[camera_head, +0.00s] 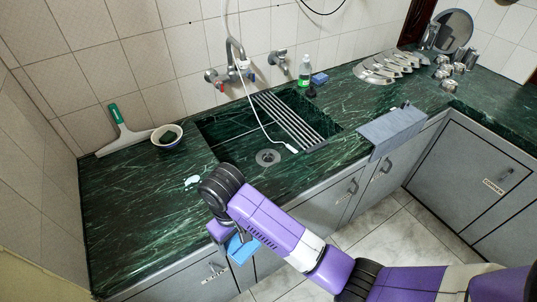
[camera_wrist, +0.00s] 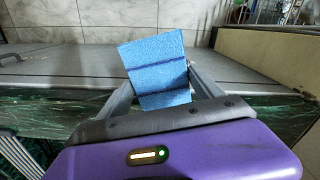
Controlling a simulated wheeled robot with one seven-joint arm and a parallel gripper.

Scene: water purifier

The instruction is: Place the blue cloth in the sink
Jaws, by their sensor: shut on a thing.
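The blue cloth (camera_wrist: 158,72) is a folded light-blue piece, held between the two fingers of my gripper (camera_wrist: 160,90) in the wrist view. In the head view the cloth (camera_head: 241,248) shows below my wrist, in front of the counter's front edge. My gripper (camera_head: 232,236) is shut on it, its fingers mostly hidden by the wrist. The sink (camera_head: 290,172) is a dark green marble basin with a round drain, up and to the right of my gripper. The cloth is outside the sink.
A grey cloth (camera_head: 392,130) hangs over the counter edge right of the sink. A bowl (camera_head: 168,137) and a squeegee (camera_head: 122,131) are on the left counter. A faucet (camera_head: 236,60), a green bottle (camera_head: 305,72) and a blue sponge (camera_head: 320,79) are behind the sink.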

